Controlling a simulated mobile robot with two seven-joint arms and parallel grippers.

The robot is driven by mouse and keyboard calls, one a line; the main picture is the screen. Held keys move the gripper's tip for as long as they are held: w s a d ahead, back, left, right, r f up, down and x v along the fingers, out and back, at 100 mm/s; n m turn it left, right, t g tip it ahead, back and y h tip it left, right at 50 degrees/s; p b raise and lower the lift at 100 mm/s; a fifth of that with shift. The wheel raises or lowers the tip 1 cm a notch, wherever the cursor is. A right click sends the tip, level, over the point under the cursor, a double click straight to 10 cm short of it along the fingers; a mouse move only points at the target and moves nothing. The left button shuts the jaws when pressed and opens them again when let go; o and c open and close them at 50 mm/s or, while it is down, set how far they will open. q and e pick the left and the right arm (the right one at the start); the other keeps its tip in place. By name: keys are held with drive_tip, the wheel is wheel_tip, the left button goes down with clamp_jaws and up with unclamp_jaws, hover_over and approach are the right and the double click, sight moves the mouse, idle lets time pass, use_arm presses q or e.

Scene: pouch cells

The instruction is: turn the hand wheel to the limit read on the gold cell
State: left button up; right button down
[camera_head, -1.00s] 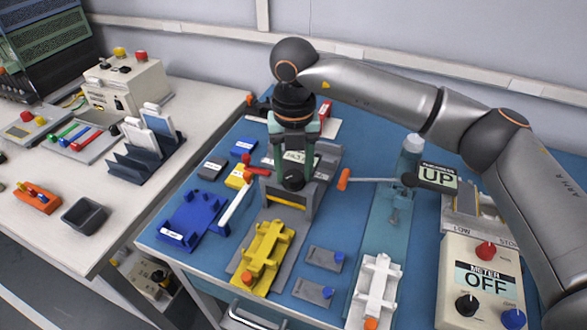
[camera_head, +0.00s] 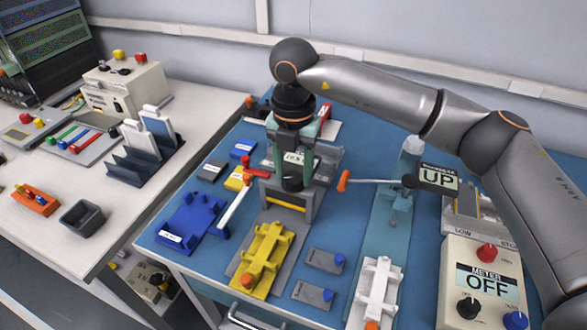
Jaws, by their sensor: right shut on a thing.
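My right gripper (camera_head: 292,172) points down over the grey press-like fixture (camera_head: 270,191). Its fingers are shut on the dark hand wheel (camera_head: 292,183) on top of it. A small white display (camera_head: 295,158) shows behind the fingers, partly covered; I cannot read its number. A gold-yellow strip (camera_head: 287,206) shows in the fixture's front slot; I cannot tell whether it is the gold cell, and no limit reading is legible. My left gripper is not in view.
A white lever (camera_head: 234,208) stands beside the fixture. A yellow cradle (camera_head: 264,258) is in front, a blue tray (camera_head: 187,222) left. An orange-tipped handle (camera_head: 343,181) and an UP sign (camera_head: 438,179) are right. The meter (camera_head: 483,282) reads OFF.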

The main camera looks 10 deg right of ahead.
sight(294, 176)
drive_tip(key=shift+c, duration=1.4)
unclamp_jaws()
wheel_tip(294, 176, up, 12)
drive_tip(key=shift+r, duration=0.25)
